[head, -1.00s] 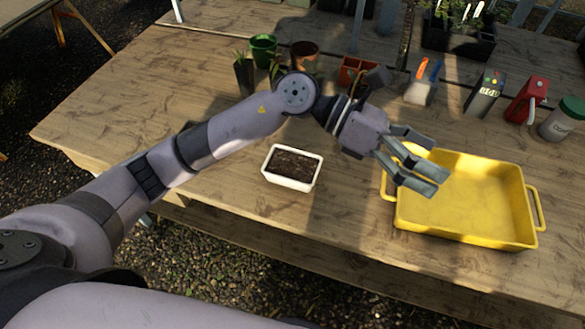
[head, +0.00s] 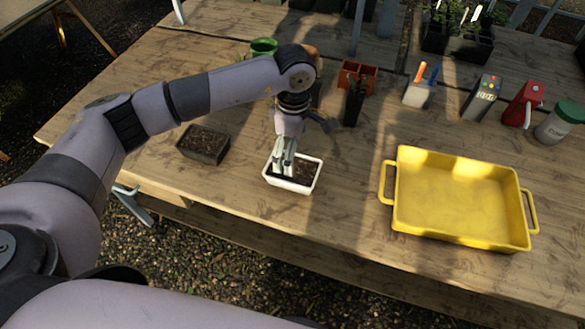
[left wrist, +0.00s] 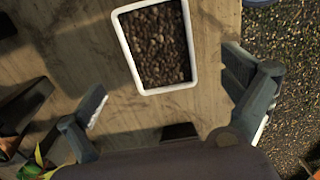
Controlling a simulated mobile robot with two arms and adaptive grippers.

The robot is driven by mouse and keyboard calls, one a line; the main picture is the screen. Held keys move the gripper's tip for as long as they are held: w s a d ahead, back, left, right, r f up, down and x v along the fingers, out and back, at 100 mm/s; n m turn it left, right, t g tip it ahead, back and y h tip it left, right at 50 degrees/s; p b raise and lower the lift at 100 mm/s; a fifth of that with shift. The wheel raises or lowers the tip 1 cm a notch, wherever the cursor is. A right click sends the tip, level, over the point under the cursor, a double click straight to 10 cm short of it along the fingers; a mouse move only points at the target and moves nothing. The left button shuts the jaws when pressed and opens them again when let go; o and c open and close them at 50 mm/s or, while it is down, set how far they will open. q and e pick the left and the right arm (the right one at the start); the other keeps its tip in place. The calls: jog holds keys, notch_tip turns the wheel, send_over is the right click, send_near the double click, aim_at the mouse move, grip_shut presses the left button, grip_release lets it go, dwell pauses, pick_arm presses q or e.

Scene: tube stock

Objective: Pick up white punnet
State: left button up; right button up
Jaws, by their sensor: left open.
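The white punnet (head: 301,187) is a small rectangular tray filled with dark soil, standing on the wooden table near its front edge. It also shows in the left wrist view, where its white rim (left wrist: 166,89) is at the top middle. My left gripper (head: 283,172) points down over the punnet's left part and hides some of it in the head view. In the left wrist view the two fingers of the left gripper (left wrist: 165,85) are wide apart, with the punnet between and beyond them. My right gripper is not in view.
A dark punnet of soil (head: 203,144) stands left of the white one. A yellow tray with handles (head: 460,240) stands to the right. Pots, a red carrier (head: 357,77), a grey device (head: 483,98), a red device (head: 523,104) and a green-lidded jar (head: 560,122) line the back.

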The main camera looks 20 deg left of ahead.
pick_arm(q)
notch_tip(320, 180, down, 3)
jog(key=shift+f, duration=0.1)
jog(key=shift+f+p, duration=0.55)
jog(key=shift+p, duration=0.15)
notch_tip(320, 180, down, 4)
jog(key=shift+a+r+p, duration=0.1)
jog(key=shift+r+p, duration=0.1)
jog(key=shift+p, duration=0.45)
jog(key=shift+f, duration=0.35)
jog(key=shift+c, duration=0.3)
jog(key=shift+w, duration=0.1)
jog(key=c, duration=1.4)
jog(key=shift+r, duration=0.15)
